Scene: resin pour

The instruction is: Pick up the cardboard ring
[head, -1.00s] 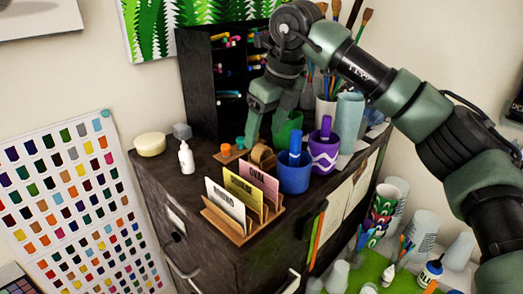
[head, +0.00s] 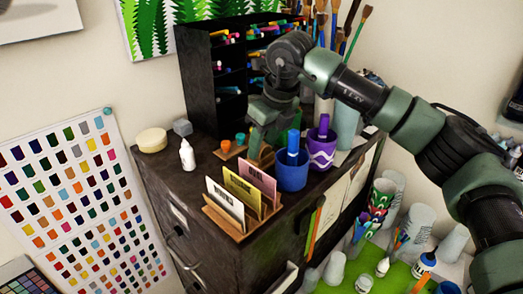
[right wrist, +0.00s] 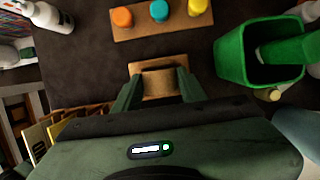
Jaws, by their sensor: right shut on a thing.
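The cardboard ring (right wrist: 158,84) is a short brown tube. In the right wrist view it sits between the two green fingers of my right gripper (right wrist: 157,90), which is shut on it. In the head view my right gripper (head: 260,148) reaches down to the dark cabinet top, behind the card holder, and mostly hides the ring. I cannot tell whether the ring touches the cabinet top. My left gripper is not in view.
A wooden block with orange, teal and yellow caps (right wrist: 160,16) lies just beyond the ring. A green cup (right wrist: 258,55) stands close on the right. The card holder (head: 240,205), blue cup (head: 291,176) and purple cup (head: 322,155) stand near. A white bottle (head: 187,155) is left.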

